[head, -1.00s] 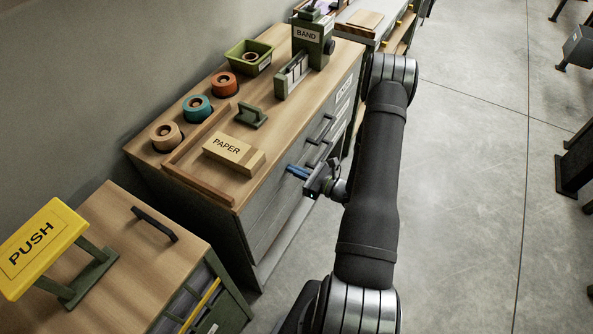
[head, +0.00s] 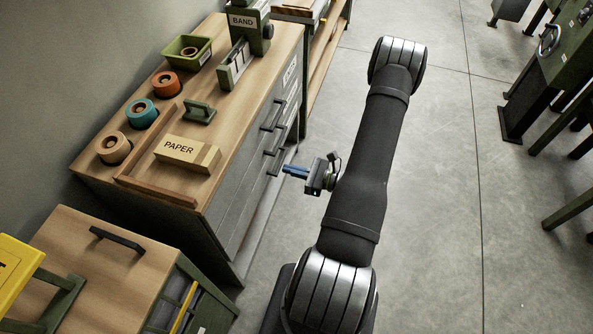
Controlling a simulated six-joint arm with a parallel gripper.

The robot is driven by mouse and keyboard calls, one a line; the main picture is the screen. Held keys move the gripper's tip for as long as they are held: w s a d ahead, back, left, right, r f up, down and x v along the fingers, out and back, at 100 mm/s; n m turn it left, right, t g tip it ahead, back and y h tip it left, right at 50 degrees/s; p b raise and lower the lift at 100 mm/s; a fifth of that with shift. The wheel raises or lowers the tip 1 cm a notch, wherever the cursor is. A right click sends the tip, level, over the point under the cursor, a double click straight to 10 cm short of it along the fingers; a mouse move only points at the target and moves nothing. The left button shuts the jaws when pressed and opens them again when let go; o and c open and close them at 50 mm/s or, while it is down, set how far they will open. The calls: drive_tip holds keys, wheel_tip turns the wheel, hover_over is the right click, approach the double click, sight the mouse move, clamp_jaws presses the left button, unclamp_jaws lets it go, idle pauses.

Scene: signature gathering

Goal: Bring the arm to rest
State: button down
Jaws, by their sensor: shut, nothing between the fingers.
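My gripper (head: 286,169) shows in the head view as a pair of blue fingers pointing left. The fingers are together, with nothing between them. It hangs over the grey floor (head: 420,200), apart from the drawer front of the wooden-topped cabinet (head: 255,95) to its left. My dark arm rises in front of it and hides part of the wrist.
The cabinet top holds a PAPER box (head: 187,153), several tape rolls including a teal one (head: 142,113), a green tray (head: 187,50) and a BAND device (head: 243,42). A second bench (head: 100,275) stands at lower left. Green machines (head: 560,75) stand at right. Floor between is clear.

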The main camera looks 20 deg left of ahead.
sight(245, 158)
drive_tip(key=shift+d, duration=0.75)
drive_tip(key=a, duration=1.4)
